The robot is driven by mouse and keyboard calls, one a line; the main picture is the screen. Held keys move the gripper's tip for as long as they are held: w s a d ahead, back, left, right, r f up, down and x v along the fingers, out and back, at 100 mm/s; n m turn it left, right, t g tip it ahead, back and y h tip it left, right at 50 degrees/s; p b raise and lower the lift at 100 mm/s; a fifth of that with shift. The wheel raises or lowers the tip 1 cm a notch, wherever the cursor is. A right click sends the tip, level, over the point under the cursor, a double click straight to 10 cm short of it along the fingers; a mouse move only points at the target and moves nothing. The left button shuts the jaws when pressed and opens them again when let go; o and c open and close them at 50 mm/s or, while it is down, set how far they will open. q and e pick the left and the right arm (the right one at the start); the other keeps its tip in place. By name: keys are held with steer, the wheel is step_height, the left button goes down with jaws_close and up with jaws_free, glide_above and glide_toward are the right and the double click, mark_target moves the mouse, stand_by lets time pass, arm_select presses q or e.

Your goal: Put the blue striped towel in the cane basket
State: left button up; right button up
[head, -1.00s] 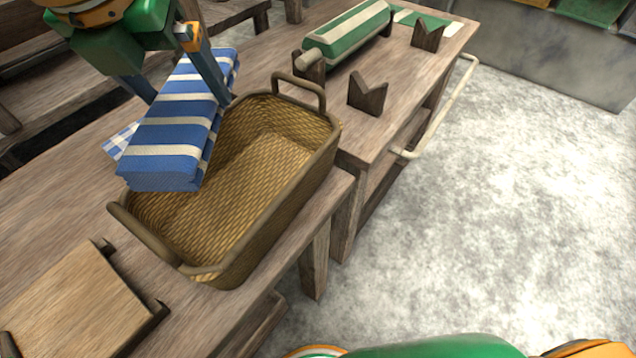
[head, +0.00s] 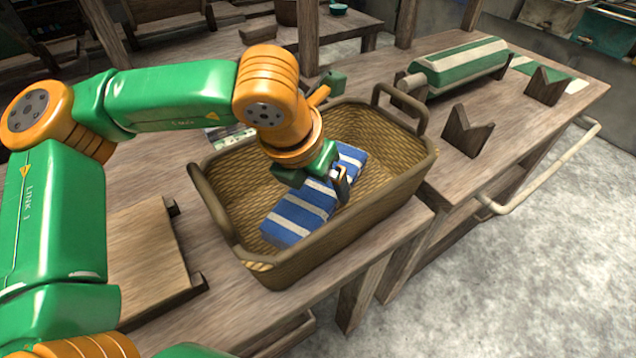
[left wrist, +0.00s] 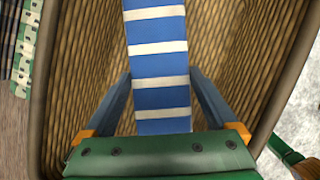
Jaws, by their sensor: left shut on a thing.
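The blue towel with white stripes (head: 305,205) is inside the cane basket (head: 385,185), lying lengthwise and within its walls. My left gripper (head: 328,188) reaches down into the basket from above, shut on the towel. In the left wrist view the towel (left wrist: 160,65) runs between the two fingers (left wrist: 165,92), with woven basket walls (left wrist: 75,90) on both sides. I cannot tell whether the towel's underside touches the basket floor. My right gripper is not in view.
The basket stands on a wooden bench (head: 235,295) near its front edge. A wooden board (head: 150,250) lies to its left. A green and white striped roll (head: 460,68) and notched wooden blocks (head: 468,132) are at the right. A green patterned cloth (head: 230,137) lies behind the basket.

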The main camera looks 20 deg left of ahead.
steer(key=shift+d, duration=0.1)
arm_select(q)
steer(key=shift+f+b, duration=0.25)
steer(key=shift+b, duration=0.05)
steer(key=o, duration=1.1)
steer(key=shift+r, duration=0.1)
steer(key=shift+r+p, duration=0.4)
steer(key=shift+p, duration=0.1)
steer(key=d+p+v, duration=0.1)
steer(key=v, duration=1)
steer(key=shift+s+a+r, duration=0.2)
steer(key=shift+s+a, duration=0.05)
steer(key=shift+a, duration=0.25)
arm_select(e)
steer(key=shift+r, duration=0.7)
